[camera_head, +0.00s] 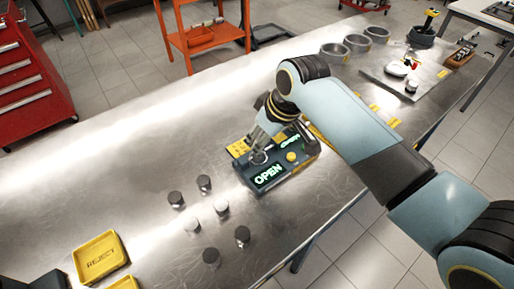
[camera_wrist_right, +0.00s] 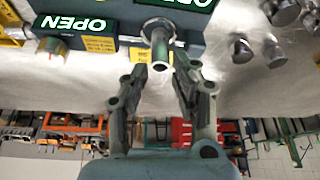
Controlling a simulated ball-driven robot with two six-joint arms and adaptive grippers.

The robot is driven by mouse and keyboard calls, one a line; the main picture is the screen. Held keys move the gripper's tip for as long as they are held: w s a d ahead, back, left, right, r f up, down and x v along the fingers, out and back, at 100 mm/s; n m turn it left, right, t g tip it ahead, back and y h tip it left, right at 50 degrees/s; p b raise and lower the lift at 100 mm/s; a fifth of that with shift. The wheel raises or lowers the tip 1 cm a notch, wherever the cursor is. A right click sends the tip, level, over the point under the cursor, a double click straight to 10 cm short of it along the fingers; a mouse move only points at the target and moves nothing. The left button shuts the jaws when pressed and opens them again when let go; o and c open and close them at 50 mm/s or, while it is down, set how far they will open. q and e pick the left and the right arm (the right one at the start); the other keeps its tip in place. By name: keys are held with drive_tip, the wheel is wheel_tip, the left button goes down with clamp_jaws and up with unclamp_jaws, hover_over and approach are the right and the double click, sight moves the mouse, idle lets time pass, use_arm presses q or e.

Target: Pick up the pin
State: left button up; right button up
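The pin (camera_wrist_right: 160,48) is a short silvery metal cylinder with a hollow-looking end and a wider round collar. It is at the dark fixture box with green OPEN displays (camera_wrist_right: 97,24), and its top also shows in the head view (camera_head: 259,157). My right gripper (camera_wrist_right: 159,68) has its two fingers spread, one on each side of the pin, with their tips close to it. I see no clear grip on it. In the head view my right gripper (camera_head: 262,138) reaches down over the box (camera_head: 294,168) and hides part of it. My left gripper is not in view.
Several small metal cylinders (camera_head: 221,208) stand on the steel bench left of the box. A yellow REJECT tray (camera_head: 100,257) lies at the lower left. Grey rings (camera_head: 333,53) and a plate with parts (camera_head: 385,72) are at the far right. The bench's left side is largely clear.

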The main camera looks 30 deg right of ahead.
drive_tip(key=x, duration=0.3)
drive_tip(key=shift+s+f+p, duration=0.1)
drive_tip(key=shift+p, duration=0.2)
drive_tip(key=shift+f, duration=0.2)
drive_tip(key=c, duration=0.4)
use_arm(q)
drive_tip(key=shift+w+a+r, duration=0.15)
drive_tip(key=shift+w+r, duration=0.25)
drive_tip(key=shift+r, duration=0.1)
use_arm(e)
clamp_jaws()
